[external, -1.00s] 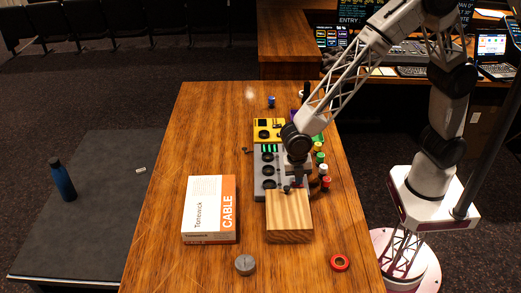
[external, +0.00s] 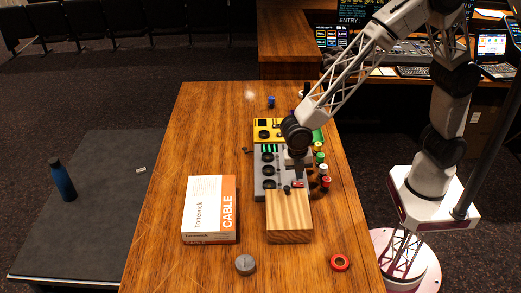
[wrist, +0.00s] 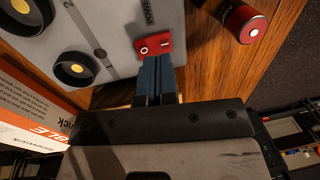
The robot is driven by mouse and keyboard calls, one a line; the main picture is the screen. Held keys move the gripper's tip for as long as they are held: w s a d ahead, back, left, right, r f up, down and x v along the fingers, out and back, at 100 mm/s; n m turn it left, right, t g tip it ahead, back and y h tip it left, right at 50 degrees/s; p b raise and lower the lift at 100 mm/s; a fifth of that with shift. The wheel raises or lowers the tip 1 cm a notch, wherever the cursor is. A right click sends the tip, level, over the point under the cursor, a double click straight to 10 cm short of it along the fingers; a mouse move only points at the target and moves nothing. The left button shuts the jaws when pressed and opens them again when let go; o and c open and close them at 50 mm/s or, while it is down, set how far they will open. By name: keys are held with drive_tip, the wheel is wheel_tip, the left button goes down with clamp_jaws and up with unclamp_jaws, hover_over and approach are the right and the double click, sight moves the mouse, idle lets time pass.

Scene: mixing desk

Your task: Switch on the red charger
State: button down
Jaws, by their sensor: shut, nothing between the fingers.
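A red rocker switch (wrist: 153,46) with white marks sits on the corner of a grey panel (wrist: 112,38), beside lettering that seems to read POWER. I cannot tell which side of it is pressed. The switch also shows in the external view (external: 298,184), on the near right corner of the grey unit (external: 258,184). My gripper (wrist: 158,60) is shut and empty, its blue fingertips right at the switch's edge in the wrist view; contact is unclear. In the external view my gripper (external: 299,175) is just behind the switch. No separate red charger can be made out.
Red-topped cylinders stand right of the panel, one close by (wrist: 240,22). A wooden block (external: 289,217) is in front of the unit, a cable box (external: 209,209) to its left. A yellow device (external: 268,128) is behind. The table's left side is mostly clear.

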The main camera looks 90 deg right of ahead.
sight(302, 184)
wheel_tip(302, 184, up, 11)
drive_tip(key=s, duration=0.1)
drive_tip(key=shift+s+r, duration=0.2)
idle(0.5)
drive_tip(key=shift+r, duration=0.1)
drive_tip(key=s+d+r+m+t, duration=0.1)
drive_tip(key=s+d+r+m, duration=0.4)
drive_tip(key=s, duration=0.3)
drive_tip(key=s+d+r+m+t, duration=0.1)
drive_tip(key=s+d+r+m, duration=0.4)
drive_tip(key=s, duration=0.3)
drive_tip(key=s+d+m+t, duration=0.1)
drive_tip(key=s+d+m, duration=0.1)
drive_tip(key=s+m, duration=0.2)
drive_tip(key=s+d+m+t, duration=0.1)
drive_tip(key=s+m, duration=0.3)
drive_tip(key=s, duration=0.7)
drive_tip(key=shift+d+r, duration=0.3)
drive_tip(key=shift+d, duration=0.55)
idle(1.2)
